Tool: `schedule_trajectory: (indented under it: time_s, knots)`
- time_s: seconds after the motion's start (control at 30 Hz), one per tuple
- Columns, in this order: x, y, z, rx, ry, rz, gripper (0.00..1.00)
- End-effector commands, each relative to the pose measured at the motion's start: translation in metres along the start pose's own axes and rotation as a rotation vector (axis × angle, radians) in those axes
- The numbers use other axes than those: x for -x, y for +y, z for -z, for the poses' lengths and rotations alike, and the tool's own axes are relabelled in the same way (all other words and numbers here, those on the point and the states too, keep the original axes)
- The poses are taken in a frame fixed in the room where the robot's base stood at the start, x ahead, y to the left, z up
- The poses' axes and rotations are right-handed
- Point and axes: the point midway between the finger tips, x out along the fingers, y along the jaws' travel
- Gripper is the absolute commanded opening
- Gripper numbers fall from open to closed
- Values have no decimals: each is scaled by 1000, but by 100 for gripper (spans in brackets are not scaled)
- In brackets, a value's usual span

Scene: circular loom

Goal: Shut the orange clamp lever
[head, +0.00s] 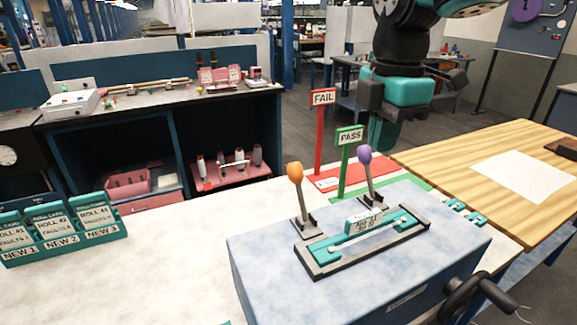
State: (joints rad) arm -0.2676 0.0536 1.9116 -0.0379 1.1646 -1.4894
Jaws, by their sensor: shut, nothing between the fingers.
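The orange clamp lever (297,190) stands nearly upright on the top left of a blue-grey box (285,285). Its orange knob is at the top of a metal stem, which rises from a dark bracket. A second lever with a purple knob (365,155) stands to its right, tilted slightly left. My gripper (382,138) hangs at the upper right, pointing down behind the purple lever and the PASS sign. It is apart from the orange lever, and its fingers look shut and empty.
A teal bar with a label (365,224) lies in a dark frame in front of the levers. Red FAIL (323,98) and green PASS (349,136) signs stand behind. A black handwheel (470,297) is on the box's right side.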

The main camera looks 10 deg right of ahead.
Motion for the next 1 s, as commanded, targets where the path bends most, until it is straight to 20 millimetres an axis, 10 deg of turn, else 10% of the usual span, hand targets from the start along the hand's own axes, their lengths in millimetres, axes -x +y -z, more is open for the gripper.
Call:
schedule_trajectory:
  time_s: [0.5, 1.0]
  knots:
    - [-60, -141, 69, -1013, 299, 85, 0]
    - [-67, -160, 82, -1164, 341, 139, 0]
